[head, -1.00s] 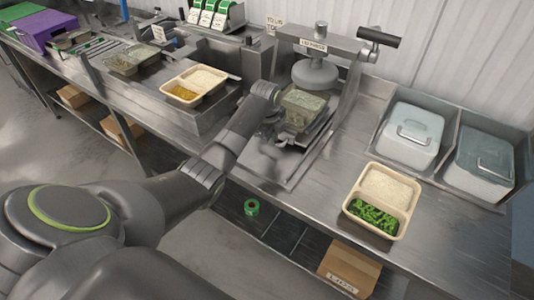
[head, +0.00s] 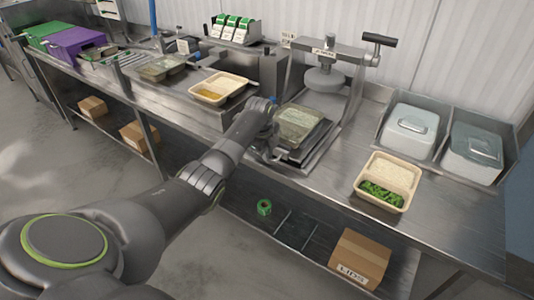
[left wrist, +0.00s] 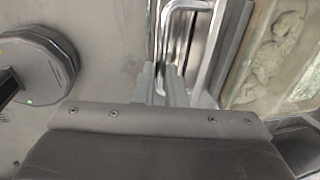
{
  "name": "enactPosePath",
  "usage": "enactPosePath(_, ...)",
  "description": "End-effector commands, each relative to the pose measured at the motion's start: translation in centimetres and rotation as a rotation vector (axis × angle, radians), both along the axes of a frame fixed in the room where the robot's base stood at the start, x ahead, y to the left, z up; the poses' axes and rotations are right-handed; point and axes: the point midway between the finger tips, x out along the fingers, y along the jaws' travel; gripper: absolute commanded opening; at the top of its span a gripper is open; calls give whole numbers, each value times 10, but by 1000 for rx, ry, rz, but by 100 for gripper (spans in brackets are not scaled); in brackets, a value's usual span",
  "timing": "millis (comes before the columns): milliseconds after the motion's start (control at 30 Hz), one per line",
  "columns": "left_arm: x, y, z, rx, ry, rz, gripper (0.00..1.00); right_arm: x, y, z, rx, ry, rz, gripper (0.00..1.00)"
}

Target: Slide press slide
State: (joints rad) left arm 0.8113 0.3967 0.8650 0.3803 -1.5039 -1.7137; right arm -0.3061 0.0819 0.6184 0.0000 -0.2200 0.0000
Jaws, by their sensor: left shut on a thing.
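The press (head: 330,52) stands at the back of the counter, its round plate (head: 325,79) raised. Its slide (head: 318,142) is out toward the front, with a clear-lidded meal tray (head: 299,126) on it, in front of the plate rather than under it. The tray also shows at the right of the left wrist view (left wrist: 285,50). My left gripper (left wrist: 165,82) is shut on the slide's metal bar handle (left wrist: 166,32). In the head view my left arm and wrist partly hide the handle. My right gripper is not in view.
An open tray of rice and greens (head: 388,181) sits on the counter at right, before two lidded bins (head: 411,132). Another open tray (head: 219,88) stands left of my wrist. A cardboard box (head: 358,260) is on the lower shelf.

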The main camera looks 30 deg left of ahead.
Motion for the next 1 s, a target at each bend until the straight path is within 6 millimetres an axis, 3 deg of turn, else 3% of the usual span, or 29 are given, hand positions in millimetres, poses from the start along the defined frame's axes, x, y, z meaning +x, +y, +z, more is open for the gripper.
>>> enactPosePath(400, -2, 0, -2, -1, 10, 1, 0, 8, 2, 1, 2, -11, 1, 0)
enactPosePath(433, -3, 1, -2, -1, 10, 1, 14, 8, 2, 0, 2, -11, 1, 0)
enactPosePath(567, -2, 0, -2, -1, 9, 1, 32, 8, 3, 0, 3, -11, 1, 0)
enactPosePath(1000, -2, 1, 7, 0, 1, 0, 33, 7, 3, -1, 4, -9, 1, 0)
